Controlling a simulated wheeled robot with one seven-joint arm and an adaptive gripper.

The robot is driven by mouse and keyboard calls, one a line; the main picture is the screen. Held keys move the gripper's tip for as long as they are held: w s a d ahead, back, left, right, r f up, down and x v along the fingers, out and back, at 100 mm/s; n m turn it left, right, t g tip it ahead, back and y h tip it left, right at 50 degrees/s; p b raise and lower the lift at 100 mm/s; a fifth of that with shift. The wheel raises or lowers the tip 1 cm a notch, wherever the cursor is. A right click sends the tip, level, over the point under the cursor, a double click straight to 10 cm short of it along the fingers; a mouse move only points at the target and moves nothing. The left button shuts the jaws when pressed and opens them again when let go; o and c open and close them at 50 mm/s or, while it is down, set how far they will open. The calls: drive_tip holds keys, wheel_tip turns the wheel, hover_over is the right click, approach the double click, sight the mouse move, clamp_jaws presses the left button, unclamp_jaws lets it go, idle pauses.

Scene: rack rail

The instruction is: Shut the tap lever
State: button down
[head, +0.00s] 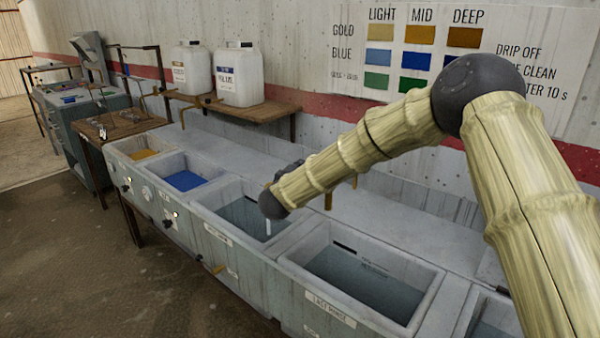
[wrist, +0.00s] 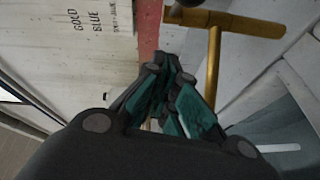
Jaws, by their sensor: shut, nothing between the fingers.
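The brass tap shows in the wrist view as a T shape: a crossbar (wrist: 245,24) at the top right with a brass stem (wrist: 212,75) running down from it. I cannot tell how far the lever is turned. My gripper (wrist: 170,68) has teal finger pads, and its fingers are shut and empty. Its tips lie left of the brass stem in the picture; I cannot judge the depth gap. In the head view small brass pieces (head: 328,201) show just beyond my forearm, which hides most of the tap. My fingers are hidden there.
Below my arm stands a row of grey vats, including an open one with liquid (head: 245,212) and a rinse vat (head: 365,285). White jugs (head: 240,75) stand on a wooden shelf (head: 270,112). A wall chart (head: 440,60) hangs behind. The floor (head: 100,270) in front is clear.

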drive_tip(key=shift+w+d+f+p, duration=0.1)
drive_tip(key=shift+w+d+f, duration=0.1)
drive_tip(key=shift+d, duration=0.5)
drive_tip(key=shift+w+d+f+p, duration=0.1)
drive_tip(key=shift+w+d+p, duration=0.1)
drive_tip(key=shift+d, duration=0.55)
drive_tip(key=shift+w+d+f+p, duration=0.1)
drive_tip(key=shift+w+d+f, duration=0.1)
drive_tip(key=shift+d, duration=0.5)
